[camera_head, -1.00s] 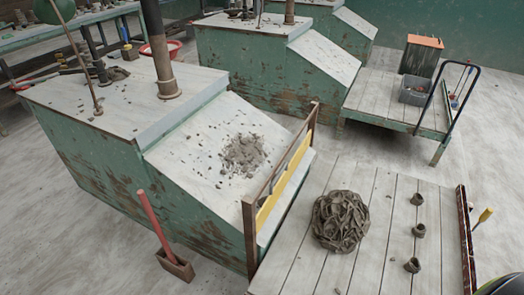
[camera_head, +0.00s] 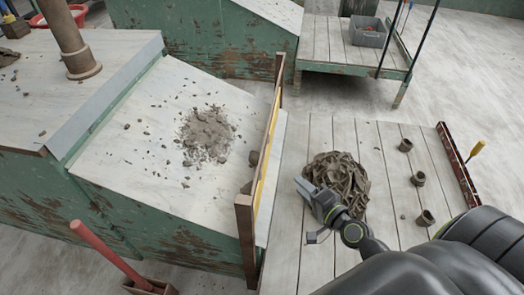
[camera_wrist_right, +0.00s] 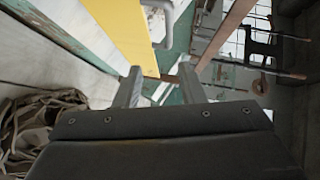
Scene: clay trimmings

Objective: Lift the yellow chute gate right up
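The yellow chute gate (camera_head: 266,150) stands at the low end of the sloping chute (camera_head: 150,140), seen nearly edge-on between two wooden posts (camera_head: 245,225). In the right wrist view the yellow gate (camera_wrist_right: 124,32) is close ahead, with a pale grey handle (camera_wrist_right: 172,22) to its right. My right gripper (camera_head: 305,188) is to the right of the gate, in front of the clay heap, and apart from the gate. In the wrist view its two fingers (camera_wrist_right: 158,85) are spread with nothing held between them. My left gripper is not in view.
Crumbs (camera_head: 207,133) lie on the chute. A red-handled tool (camera_head: 108,255) leans at the lower left. Planks beyond the heap are mostly clear.

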